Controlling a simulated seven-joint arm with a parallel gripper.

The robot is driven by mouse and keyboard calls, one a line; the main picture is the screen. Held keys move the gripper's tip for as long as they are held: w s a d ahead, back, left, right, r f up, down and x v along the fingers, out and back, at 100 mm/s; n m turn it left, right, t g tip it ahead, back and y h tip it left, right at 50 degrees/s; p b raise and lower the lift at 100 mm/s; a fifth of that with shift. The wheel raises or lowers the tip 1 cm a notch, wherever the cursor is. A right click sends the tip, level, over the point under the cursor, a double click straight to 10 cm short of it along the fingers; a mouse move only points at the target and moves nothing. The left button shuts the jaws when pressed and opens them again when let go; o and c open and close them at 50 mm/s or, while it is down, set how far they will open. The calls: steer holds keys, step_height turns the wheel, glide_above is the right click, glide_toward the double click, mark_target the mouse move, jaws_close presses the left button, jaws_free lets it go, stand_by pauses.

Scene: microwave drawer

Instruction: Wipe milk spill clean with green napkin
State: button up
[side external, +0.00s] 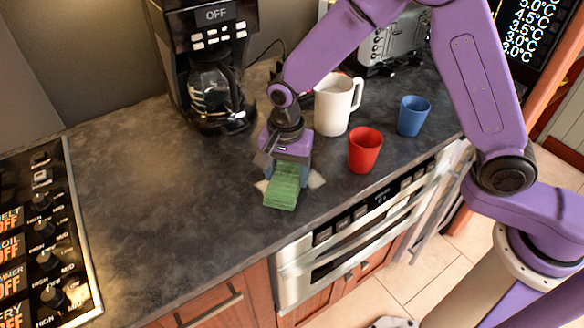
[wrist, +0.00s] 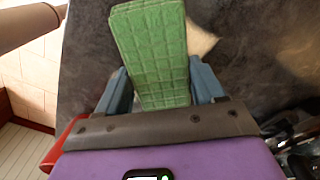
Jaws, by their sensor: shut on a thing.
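A green napkin (side external: 283,188), folded with a quilted pattern, is held in my gripper (side external: 285,165) low over the dark counter. In the wrist view the napkin (wrist: 153,50) sits between the two blue-grey fingers of my gripper (wrist: 160,88). A pale cream milk spill (side external: 316,179) shows on the counter at the right of the napkin, with a small patch at its left. The spill also shows beside the napkin in the wrist view (wrist: 201,40). The napkin and my gripper hide its middle. I cannot tell whether the napkin touches the counter.
A red cup (side external: 365,150), a white pitcher (side external: 335,104) and a blue cup (side external: 412,116) stand right of my gripper. A coffee maker (side external: 212,70) is behind. The stove (side external: 45,235) is far left. The counter's front edge is close; its left middle is clear.

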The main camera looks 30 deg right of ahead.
mark_target(318, 167)
steer(key=shift+a, duration=2.9)
steer(key=shift+w+d, duration=0.15)
steer(key=shift+d, duration=1.7)
steer(key=shift+d+f, duration=0.1)
steer(key=shift+d, duration=2.15)
steer(key=shift+d+r, duration=0.2)
steer(key=shift+d, duration=1.75)
steer(key=shift+d+f, duration=0.15)
steer(key=shift+d, duration=1)
steer(key=shift+a, duration=2.5)
steer(key=shift+a, duration=0.15)
